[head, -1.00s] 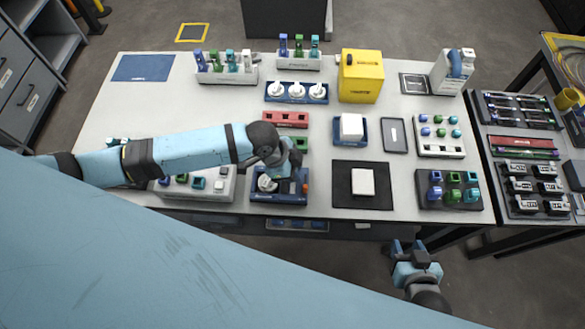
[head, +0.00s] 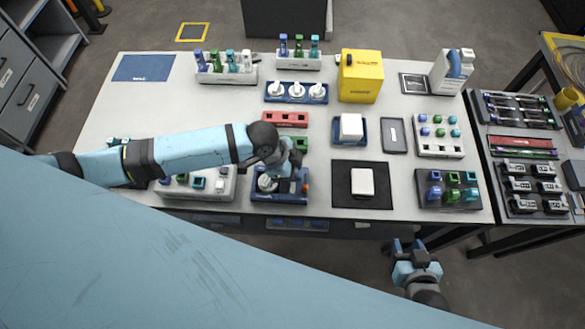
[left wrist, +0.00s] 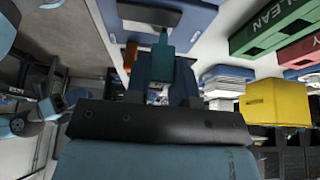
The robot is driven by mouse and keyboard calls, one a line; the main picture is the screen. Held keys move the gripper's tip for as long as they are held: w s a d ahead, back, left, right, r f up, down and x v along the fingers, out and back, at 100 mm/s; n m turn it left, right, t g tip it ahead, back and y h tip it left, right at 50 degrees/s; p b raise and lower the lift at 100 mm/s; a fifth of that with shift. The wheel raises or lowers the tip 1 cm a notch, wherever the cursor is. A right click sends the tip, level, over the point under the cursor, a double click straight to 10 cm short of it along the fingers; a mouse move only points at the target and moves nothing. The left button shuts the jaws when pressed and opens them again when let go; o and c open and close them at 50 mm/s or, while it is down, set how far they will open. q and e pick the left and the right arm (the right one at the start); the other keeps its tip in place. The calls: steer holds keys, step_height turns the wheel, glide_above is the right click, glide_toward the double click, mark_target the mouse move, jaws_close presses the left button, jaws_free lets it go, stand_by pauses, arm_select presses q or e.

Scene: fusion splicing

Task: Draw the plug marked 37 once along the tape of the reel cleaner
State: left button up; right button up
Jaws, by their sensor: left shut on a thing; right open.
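The reel cleaner (head: 279,198) is a blue unit with a white reel (head: 266,183) and an orange knob, near the table's front edge. My left gripper (head: 287,183) is over its right part, pointing down. In the left wrist view it is shut on a teal plug (left wrist: 162,62), close to the blue body of the reel cleaner (left wrist: 200,18). The plug's number cannot be read. Whether the plug touches the tape is hidden. My right gripper (head: 412,247) is open and empty, off the table's front edge.
Behind the cleaner are a red block (head: 285,118) and a green block (head: 302,143). A grey rack of plugs (head: 215,193) stands to its left, a black mat (head: 341,188) with a white box to its right. A yellow box (head: 361,80) stands farther back.

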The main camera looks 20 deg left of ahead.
mark_target(300, 191)
arm_select(q)
steer(key=shift+s, duration=0.15)
steer(key=shift+s+p, duration=0.25)
steer(key=shift+p, duration=0.25)
steer(key=shift+s+d+p, duration=0.2)
steer(key=shift+s+p, duration=0.3)
steer(key=shift+p, duration=0.15)
steer(key=shift+s+d+p, duration=0.15)
steer(key=shift+s+p, duration=0.3)
steer(key=shift+p, duration=0.15)
steer(key=shift+s, duration=0.25)
stand_by(0.4)
steer(key=shift+r+p, duration=0.65)
steer(key=shift+p, duration=0.25)
steer(key=shift+r+p, duration=1.55)
steer(key=shift+r, duration=0.05)
